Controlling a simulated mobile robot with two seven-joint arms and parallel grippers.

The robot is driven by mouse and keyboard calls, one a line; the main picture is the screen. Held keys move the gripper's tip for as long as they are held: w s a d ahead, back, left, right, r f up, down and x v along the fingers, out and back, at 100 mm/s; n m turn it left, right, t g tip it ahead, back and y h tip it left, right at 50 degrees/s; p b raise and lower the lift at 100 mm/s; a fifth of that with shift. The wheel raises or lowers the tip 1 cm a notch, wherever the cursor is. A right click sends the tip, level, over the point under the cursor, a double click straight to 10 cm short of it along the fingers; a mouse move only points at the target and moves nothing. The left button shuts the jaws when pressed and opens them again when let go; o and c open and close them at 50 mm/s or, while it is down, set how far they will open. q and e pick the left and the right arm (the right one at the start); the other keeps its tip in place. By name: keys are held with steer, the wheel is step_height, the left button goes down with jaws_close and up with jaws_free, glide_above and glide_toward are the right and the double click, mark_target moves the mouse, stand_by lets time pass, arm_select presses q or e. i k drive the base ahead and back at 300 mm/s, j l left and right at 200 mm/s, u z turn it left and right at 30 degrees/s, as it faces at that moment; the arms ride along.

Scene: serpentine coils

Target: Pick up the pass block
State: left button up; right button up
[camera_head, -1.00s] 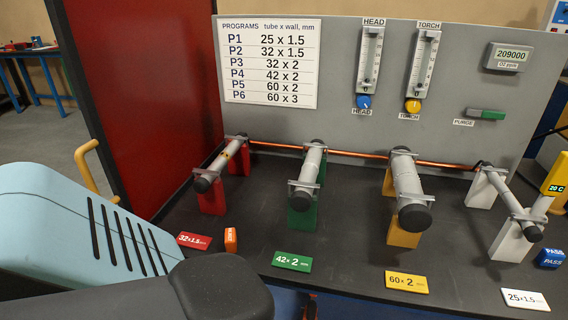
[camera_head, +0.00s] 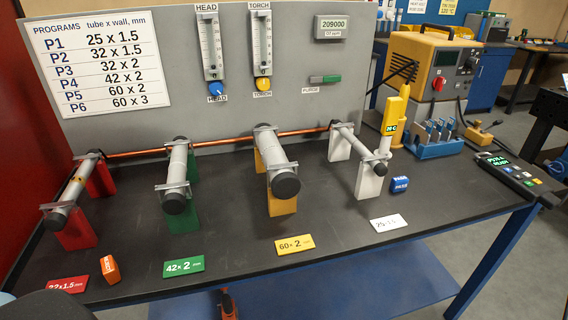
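The pass block (camera_head: 400,184) is a small blue block with white lettering. It sits on the black table top in the head view, right of the white support of the rightmost tube (camera_head: 370,172) and behind the white 25 x 1.5 label (camera_head: 388,222). Nothing is touching it from my side. Neither gripper shows in this view. Only a dark, rounded part of my arm edges in at the bottom left corner, far from the block.
An orange block (camera_head: 110,269) sits at the front left beside the red label (camera_head: 68,285). Tubes on red, green, yellow and white supports stand along the table. A yellow device (camera_head: 394,112) stands behind the pass block. A handheld controller (camera_head: 506,172) lies at the right edge.

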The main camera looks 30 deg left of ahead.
mark_target(396, 183)
steer(key=i+l, duration=0.15)
steer(key=l, duration=0.25)
steer(key=i+l+u, duration=0.1)
steer(key=l, duration=0.3)
steer(key=i+l, duration=0.2)
steer(key=l, duration=0.2)
steer(key=i+l+u, duration=0.1)
steer(key=l, duration=0.3)
steer(key=i+l, duration=0.2)
steer(key=l, duration=0.2)
steer(key=i+l+u, duration=0.1)
steer(key=l, duration=0.35)
